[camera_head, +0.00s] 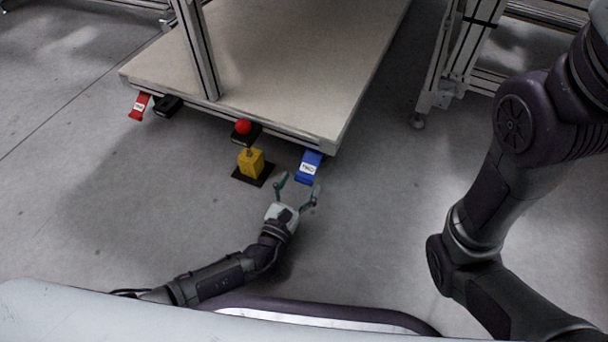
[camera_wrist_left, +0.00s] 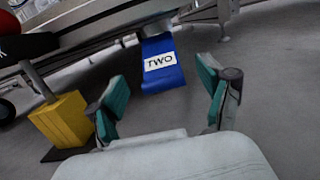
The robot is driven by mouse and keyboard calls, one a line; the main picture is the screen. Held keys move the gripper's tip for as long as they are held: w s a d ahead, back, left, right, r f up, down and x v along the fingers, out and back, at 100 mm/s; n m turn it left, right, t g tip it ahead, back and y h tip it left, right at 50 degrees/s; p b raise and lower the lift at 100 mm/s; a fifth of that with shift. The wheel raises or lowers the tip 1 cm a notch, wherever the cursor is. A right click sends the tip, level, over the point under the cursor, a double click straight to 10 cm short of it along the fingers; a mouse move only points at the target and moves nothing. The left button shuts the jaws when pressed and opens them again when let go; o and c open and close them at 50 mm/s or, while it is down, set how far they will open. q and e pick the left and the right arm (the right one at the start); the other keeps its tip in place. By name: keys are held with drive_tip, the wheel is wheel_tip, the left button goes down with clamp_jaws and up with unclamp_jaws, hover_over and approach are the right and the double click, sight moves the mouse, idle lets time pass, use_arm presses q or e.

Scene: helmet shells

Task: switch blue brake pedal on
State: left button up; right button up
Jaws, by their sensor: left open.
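The blue brake pedal (camera_head: 308,168) sticks out from under the near right corner of the cart, with a white label. In the left wrist view the blue pedal (camera_wrist_left: 162,66) shows its label "TWO" and slopes down toward me. My left gripper (camera_head: 297,184) is open and empty, just in front of the pedal and apart from it. In the left wrist view the fingers of my left gripper (camera_wrist_left: 163,97) stand wide on both sides of the pedal's line. My right arm shows at the right, but its gripper is out of view.
A yellow block (camera_head: 251,163) on a black base stands left of the blue pedal, below a red knob (camera_head: 243,127). A red pedal (camera_head: 139,107) is at the cart's left end. The cart's platform (camera_head: 290,60) overhangs the pedals.

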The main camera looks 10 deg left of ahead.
use_arm(q)
drive_tip(key=v, duration=0.4)
drive_tip(key=shift+s+a, duration=0.1)
drive_tip(key=shift+s, duration=0.15)
idle(0.3)
